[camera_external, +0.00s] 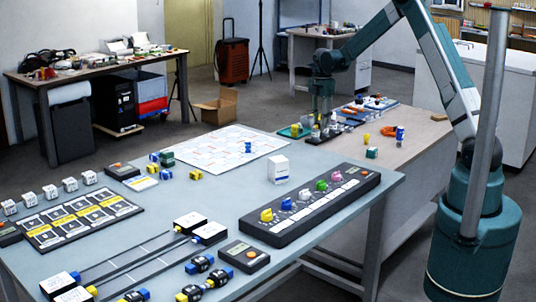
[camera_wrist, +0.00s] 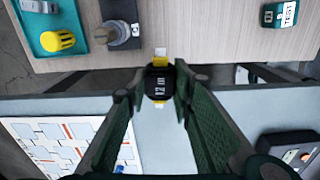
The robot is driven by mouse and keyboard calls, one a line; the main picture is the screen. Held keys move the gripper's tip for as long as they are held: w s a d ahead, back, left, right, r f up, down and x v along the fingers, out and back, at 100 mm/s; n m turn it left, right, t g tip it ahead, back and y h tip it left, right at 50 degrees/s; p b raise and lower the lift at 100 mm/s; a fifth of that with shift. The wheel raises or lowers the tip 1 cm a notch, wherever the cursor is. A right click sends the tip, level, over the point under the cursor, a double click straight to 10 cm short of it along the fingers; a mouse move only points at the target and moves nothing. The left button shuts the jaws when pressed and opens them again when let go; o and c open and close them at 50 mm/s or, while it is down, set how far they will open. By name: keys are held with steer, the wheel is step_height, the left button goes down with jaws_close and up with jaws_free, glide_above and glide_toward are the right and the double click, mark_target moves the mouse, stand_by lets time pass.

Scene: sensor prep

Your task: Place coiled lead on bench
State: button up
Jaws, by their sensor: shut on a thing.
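My gripper (camera_wrist: 160,90) is shut on a small black coiled lead (camera_wrist: 160,83) with yellow ends and a white "12 m" label. In the wrist view, the lead shows between the fingertips over the gap between the wooden table and the blue-grey bench. Similar black coils with blue ends (camera_external: 200,264) and with yellow ends (camera_external: 189,293) lie at the bench's near edge.
The bench carries a white patterned sheet (camera_external: 220,150), a white box (camera_external: 278,169), a dark rack with coloured knobs (camera_external: 310,205), and black-and-white boxes on rails (camera_external: 190,222). The wooden table (camera_external: 415,140) holds a teal tray (camera_wrist: 40,20) and small parts. The bench's middle has clear patches.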

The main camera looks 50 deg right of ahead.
steer(key=w+a+r, duration=0.1)
steer(key=w+a, duration=0.1)
steer(key=a, duration=1.4)
steer(key=w+a, duration=0.3)
steer(key=a, duration=1.4)
steer(key=w+a+r, duration=0.1)
steer(key=w+a, duration=0.1)
steer(key=a, duration=1.4)
steer(key=s+a+p, duration=0.1)
steer(key=s+a, duration=0.5)
steer(key=a, duration=0.9)
steer(key=s+a+r, duration=0.1)
steer(key=s+a, duration=0.5)
steer(key=a, duration=0.8)
steer(key=s+a+p, duration=0.1)
steer(key=s+a, duration=0.5)
steer(key=a, duration=0.9)
steer(key=s+a, duration=2.2)
steer(key=s, duration=0.1)
steer(key=shift+s+r+n, duration=0.2)
steer(key=shift+r+n, duration=0.2)
steer(key=shift+r, duration=0.05)
steer(key=shift+a, duration=0.1)
steer(key=shift+f+b, duration=0.35)
steer(key=shift+f, duration=2.8)
